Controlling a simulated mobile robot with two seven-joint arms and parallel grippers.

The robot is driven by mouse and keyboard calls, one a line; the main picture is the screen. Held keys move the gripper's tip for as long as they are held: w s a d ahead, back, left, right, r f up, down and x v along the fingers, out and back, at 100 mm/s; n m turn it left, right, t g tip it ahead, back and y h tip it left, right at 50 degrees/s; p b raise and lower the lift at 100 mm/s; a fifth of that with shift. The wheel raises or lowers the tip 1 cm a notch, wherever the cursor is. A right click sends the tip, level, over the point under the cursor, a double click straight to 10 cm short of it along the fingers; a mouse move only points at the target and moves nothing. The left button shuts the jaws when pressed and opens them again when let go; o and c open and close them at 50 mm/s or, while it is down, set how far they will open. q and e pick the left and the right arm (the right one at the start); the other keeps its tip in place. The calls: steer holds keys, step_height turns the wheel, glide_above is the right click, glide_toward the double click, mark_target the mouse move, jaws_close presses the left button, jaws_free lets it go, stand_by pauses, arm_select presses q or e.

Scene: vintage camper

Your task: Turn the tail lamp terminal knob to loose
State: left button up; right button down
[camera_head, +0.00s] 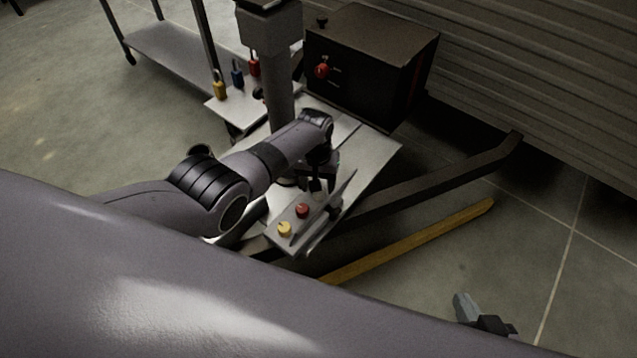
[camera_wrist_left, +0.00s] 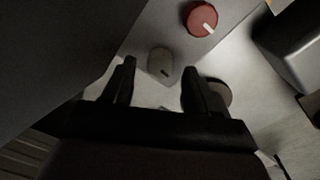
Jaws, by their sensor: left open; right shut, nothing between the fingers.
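A small light panel (camera_head: 296,236) carries a yellow knob (camera_head: 285,229) and a red knob (camera_head: 303,210). In the left wrist view the red knob (camera_wrist_left: 202,18) has a white pointer mark. A grey-white knob (camera_wrist_left: 161,62) with a dark mark shows between the fingertips of my open left gripper (camera_wrist_left: 158,68). I cannot tell whether the fingers touch it. A round brownish part (camera_wrist_left: 220,92) is partly hidden by the right-hand finger. No label shows which knob is the tail lamp terminal. My right gripper (camera_head: 484,314) is shut and empty over the floor at the lower right.
A dark box (camera_head: 372,62) with a red knob stands behind the panel by the corrugated wall. Small padlocks in yellow, blue and red hang on a stand at the back. A dark frame bar (camera_head: 440,182) and a yellow bar (camera_head: 410,242) run to the right. Floor is clear further right.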

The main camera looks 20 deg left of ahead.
arm_select(q)
step_height(320, 180, up, 4)
steer(key=shift+p, duration=1.25)
steer(key=shift+a+r, duration=0.1)
steer(key=shift+r, duration=0.25)
steer(key=shift+r+p, duration=0.45)
steer(key=shift+p, duration=0.05)
arm_select(e)
steer(key=shift+s+d+r+g+h, duration=0.15)
steer(key=shift+s+d+r+g, duration=0.05)
steer(key=shift+s+d, duration=0.25)
steer(key=shift+s+d+r+g+h, duration=0.2)
steer(key=shift+s+d, duration=0.1)
steer(key=shift+d, duration=0.2)
